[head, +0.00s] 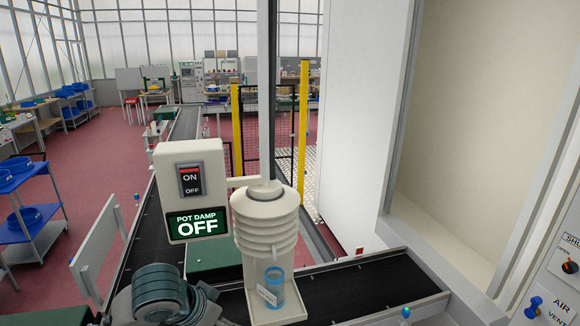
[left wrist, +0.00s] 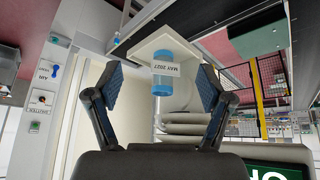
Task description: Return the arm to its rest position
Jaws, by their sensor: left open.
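A small blue pot (head: 274,283) with a white label stands upright on the cream shelf under the ribbed cream dispenser (head: 265,222). In the left wrist view, which is upside down, the pot (left wrist: 162,73) shows its label reading MAY 2027. My left gripper (left wrist: 159,86) is open, its two dark fingers spread wide apart with nothing held. The pot appears beyond the fingertips, apart from them. In the head view my grey left wrist shows at the bottom, left of the dispenser; the fingertips are not clear there. My right gripper is not in view.
A control box (head: 190,190) beside the dispenser has an ON/OFF switch and a display reading POT DAMP OFF. A black conveyor (head: 365,288) runs behind the shelf. A white cabinet (head: 360,110) stands at right, and a switch panel (head: 560,285) is at the right edge.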

